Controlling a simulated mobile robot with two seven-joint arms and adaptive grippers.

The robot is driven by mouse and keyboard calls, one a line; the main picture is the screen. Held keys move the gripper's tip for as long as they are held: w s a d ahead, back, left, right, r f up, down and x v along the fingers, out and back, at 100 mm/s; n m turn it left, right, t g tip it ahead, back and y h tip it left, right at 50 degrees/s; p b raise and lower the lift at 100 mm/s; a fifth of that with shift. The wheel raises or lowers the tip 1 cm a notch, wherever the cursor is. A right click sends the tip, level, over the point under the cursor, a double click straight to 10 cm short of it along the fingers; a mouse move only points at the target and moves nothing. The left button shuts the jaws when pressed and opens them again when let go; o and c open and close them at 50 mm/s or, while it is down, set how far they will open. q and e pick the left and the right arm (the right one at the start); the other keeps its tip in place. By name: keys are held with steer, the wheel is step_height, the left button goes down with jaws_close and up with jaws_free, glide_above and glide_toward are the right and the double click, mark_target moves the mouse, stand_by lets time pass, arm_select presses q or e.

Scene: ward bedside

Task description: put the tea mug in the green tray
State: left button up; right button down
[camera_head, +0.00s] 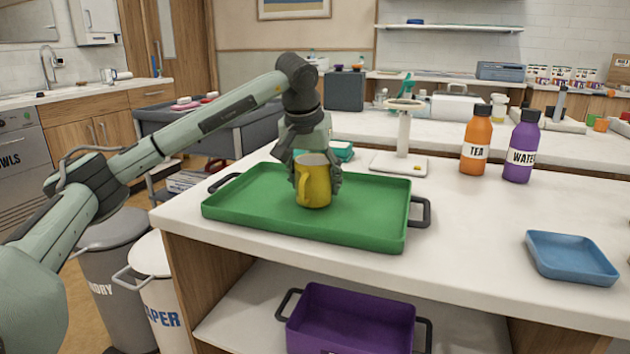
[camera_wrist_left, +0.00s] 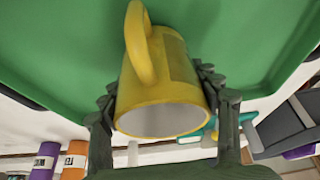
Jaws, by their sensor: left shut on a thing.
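The yellow tea mug (camera_head: 314,190) is upright over the middle of the green tray (camera_head: 375,213), inside its rim. I cannot tell if its base touches the tray floor. My left gripper (camera_head: 318,181) is shut on the mug's body, with one finger on each side. In the left wrist view the mug (camera_wrist_left: 155,88) is between the fingers, its pale open mouth toward the camera and its handle free of them. My right gripper is not in view.
An orange tea bottle (camera_head: 476,140) and a purple water bottle (camera_head: 521,146) stand right of the tray. A white stand (camera_head: 402,140) is just behind it. A blue tray (camera_head: 571,257) lies at right. A purple crate (camera_head: 350,320) is on the shelf below. Counter between is clear.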

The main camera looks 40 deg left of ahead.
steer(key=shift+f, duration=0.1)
arm_select(q)
steer(key=o, duration=1.4)
steer(key=shift+f, duration=0.1)
steer(key=shift+c, duration=0.2)
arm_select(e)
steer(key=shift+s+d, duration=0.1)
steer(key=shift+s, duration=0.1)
arm_select(q)
steer(key=shift+r, duration=0.45)
steer(key=v, duration=1)
steer(key=shift+s+d+r+p, duration=0.1)
steer(key=shift+s+r+p, duration=0.15)
steer(key=shift+p, duration=0.15)
steer(key=shift+s+r, duration=0.15)
steer(key=shift+r, duration=0.2)
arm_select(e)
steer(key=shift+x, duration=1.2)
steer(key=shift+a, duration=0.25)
